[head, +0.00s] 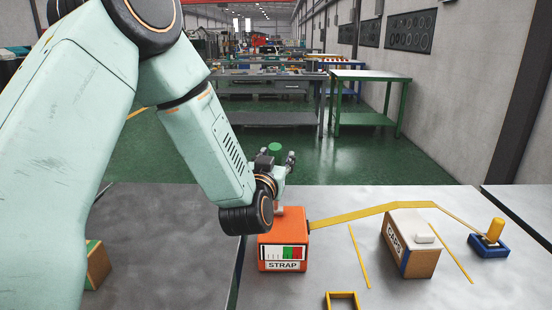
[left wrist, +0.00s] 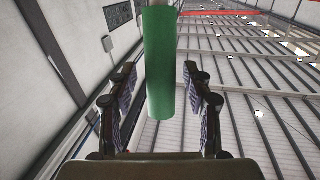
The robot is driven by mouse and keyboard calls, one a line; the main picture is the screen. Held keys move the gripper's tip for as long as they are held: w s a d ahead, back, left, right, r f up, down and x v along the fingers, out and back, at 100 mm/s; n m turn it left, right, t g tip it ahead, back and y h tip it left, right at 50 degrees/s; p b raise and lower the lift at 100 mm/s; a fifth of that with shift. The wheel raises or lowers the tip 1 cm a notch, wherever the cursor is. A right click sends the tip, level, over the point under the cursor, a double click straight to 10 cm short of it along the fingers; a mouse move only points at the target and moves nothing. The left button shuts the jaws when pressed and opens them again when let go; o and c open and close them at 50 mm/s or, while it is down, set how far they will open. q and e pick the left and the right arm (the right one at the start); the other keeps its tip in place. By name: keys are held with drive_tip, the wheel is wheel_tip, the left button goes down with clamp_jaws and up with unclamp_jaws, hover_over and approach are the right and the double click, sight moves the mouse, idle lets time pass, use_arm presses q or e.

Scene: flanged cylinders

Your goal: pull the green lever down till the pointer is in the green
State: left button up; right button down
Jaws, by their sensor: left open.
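The orange strap box (head: 283,240) stands on the grey table and carries a label reading STRAP and a white, red and green scale (head: 284,253). The pointer on the scale is too small to make out. The green lever grip (head: 275,148) shows at the top of the lever, above the box, and as a green cylinder (left wrist: 159,65) in the left wrist view. My left gripper (head: 277,160) is open at the lever. In the left wrist view its two fingers (left wrist: 160,108) are on either side of the green grip, with gaps on both sides. My right gripper is not in view.
A yellow strap (head: 365,213) runs from the orange box over a cardboard box (head: 411,243) to a yellow post in a blue base (head: 489,244). A yellow frame (head: 342,300) lies at the front. Another box (head: 97,264) is partly hidden behind my left arm.

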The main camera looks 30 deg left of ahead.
use_arm(q)
drive_tip(key=shift+w+a+f, duration=0.1)
drive_tip(key=shift+a, duration=0.1)
drive_tip(key=shift+w+f, duration=0.1)
drive_tip(key=shift+c, duration=0.6)
drive_tip(key=shift+d, duration=0.15)
drive_tip(key=c, duration=0.5)
clamp_jaws()
